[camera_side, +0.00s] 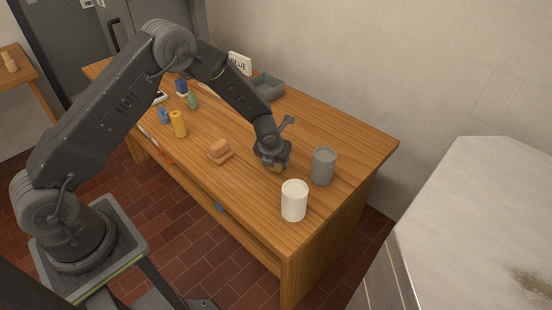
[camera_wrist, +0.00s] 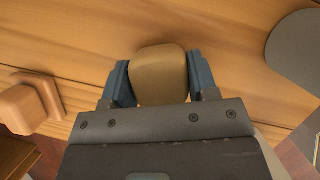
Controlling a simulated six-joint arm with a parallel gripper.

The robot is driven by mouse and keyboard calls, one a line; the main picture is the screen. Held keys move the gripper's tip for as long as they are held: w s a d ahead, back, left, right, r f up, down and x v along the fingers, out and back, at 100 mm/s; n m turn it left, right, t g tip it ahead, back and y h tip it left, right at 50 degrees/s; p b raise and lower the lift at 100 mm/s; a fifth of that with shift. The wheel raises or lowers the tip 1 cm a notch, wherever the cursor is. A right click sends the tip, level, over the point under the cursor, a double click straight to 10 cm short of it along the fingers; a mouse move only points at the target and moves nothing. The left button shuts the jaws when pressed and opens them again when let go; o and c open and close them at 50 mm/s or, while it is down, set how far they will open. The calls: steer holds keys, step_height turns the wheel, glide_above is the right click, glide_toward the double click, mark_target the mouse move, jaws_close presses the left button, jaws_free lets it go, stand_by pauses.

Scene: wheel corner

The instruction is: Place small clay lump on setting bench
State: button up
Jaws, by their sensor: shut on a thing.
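My gripper (camera_side: 275,165) is low over the right part of the wooden bench (camera_side: 345,135), behind the white canister and left of the grey one. In the wrist view its two blue-grey fingers (camera_wrist: 157,78) are shut on a rounded tan-brown lump (camera_wrist: 160,75), the small clay lump by its look. Only a sliver of the lump shows under the gripper in the side view (camera_side: 277,169). I cannot tell whether it touches the wood. A pale-topped bench (camera_side: 480,220) stands at the right. No label shows which one is the setting bench.
A white canister (camera_side: 294,201) and a grey canister (camera_side: 323,167) stand close by. An orange-brown block on a small base (camera_side: 219,150) lies to the left.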

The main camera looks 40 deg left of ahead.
steer(key=shift+f, duration=0.15)
steer(key=o, duration=1)
